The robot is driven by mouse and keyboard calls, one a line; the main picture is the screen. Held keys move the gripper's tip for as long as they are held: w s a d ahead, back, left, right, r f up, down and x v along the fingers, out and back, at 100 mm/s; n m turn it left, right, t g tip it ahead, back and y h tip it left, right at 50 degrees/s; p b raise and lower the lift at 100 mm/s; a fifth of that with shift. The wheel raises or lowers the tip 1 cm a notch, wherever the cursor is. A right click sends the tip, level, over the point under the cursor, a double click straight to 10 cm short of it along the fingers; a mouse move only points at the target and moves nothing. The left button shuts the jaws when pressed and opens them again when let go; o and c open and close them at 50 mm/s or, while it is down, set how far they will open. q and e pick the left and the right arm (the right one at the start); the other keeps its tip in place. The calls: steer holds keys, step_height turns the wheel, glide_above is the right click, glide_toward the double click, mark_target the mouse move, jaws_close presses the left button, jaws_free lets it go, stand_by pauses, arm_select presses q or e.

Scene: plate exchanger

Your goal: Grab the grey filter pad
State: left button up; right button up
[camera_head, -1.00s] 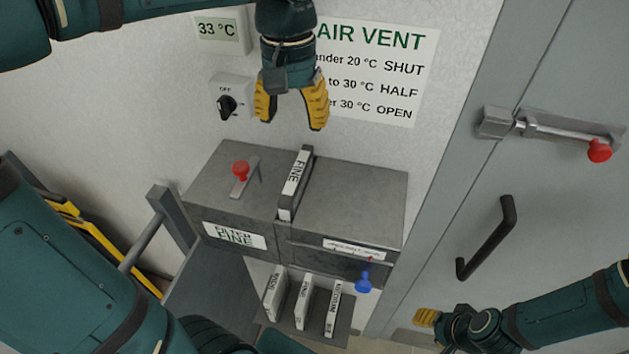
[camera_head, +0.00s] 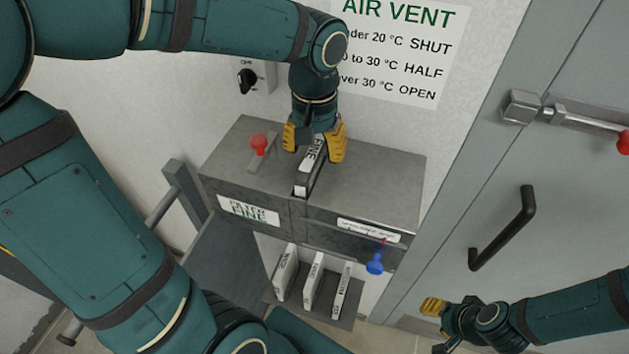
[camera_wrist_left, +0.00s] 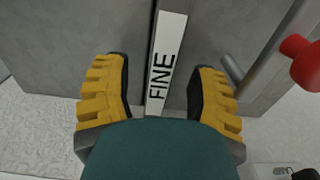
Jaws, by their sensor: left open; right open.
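A grey filter pad (camera_head: 306,179) with a white FINE label stands upright in the slot on top of the grey filter box (camera_head: 385,185). My left gripper (camera_head: 315,145) is open above the box, its yellow fingers on either side of the pad's far end. My right gripper (camera_head: 433,307) is open and empty, low at the right by the door.
A red-knobbed lever (camera_head: 258,144) is on the box top left of the slot, and a blue-knobbed lever (camera_head: 375,262) is on its front. Several pale-sided pads (camera_head: 313,281) stand in a rack below. A black dial (camera_head: 246,82) and the vent sign (camera_head: 405,50) are on the wall behind.

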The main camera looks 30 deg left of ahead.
arm_select(q)
steer(key=shift+f, duration=0.9)
steer(key=shift+o, duration=0.2)
jaws_close()
